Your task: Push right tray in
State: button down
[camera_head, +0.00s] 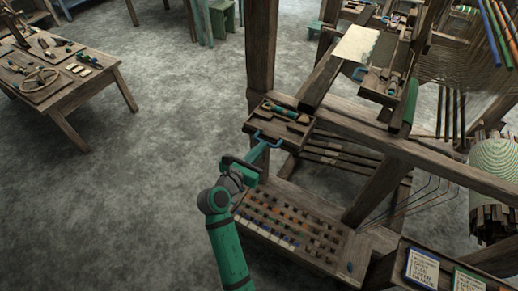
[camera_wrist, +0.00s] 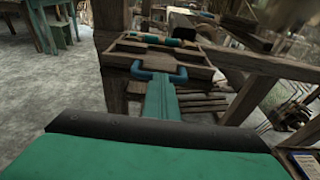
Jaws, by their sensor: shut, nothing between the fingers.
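A wooden tray (camera_head: 281,124) with compartments and a blue handle (camera_head: 264,139) juts out from the loom's left post. It holds small tools, one of them green. The tray also shows in the wrist view (camera_wrist: 201,62), with its handle (camera_wrist: 180,76) facing me. My gripper (camera_head: 261,147) is shut and empty, its teal fingers pointing at the handle. The fingertips (camera_wrist: 161,79) overlap the handle in the picture; I cannot tell whether they touch it. A second tray (camera_head: 374,83) with a blue handle (camera_head: 360,73) sits further right on the loom.
The loom's upright post (camera_head: 262,50) stands just behind the nearer tray. A slanted board with rows of pegs (camera_head: 295,230) lies below my gripper. A wooden work table (camera_head: 65,75) stands at the upper left. The grey floor between is clear.

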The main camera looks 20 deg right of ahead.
jog(key=v, duration=1.4)
jog(key=s+a+f+m+t+y, duration=0.1)
jog(key=s+a+f+m+y, duration=0.25)
jog(key=s+f, duration=0.35)
jog(key=s+a+f+m+t+y, duration=0.1)
jog(key=s+a+f+m+y, duration=0.2)
jog(key=s+f+m+y, duration=0.4)
jog(key=s+r+m+t, duration=0.1)
jog(key=s+r+m, duration=0.2)
jog(key=s+m, duration=0.4)
jog(key=s+r+m+t+y, duration=0.1)
jog(key=s+r+m, duration=0.2)
jog(key=s+m, duration=0.5)
jog(key=s+a, duration=0.1)
jog(key=s, duration=0.2)
jog(key=shift+s+r+t, duration=0.3)
jog(key=shift+s, duration=0.1)
jog(key=shift+m, duration=0.25)
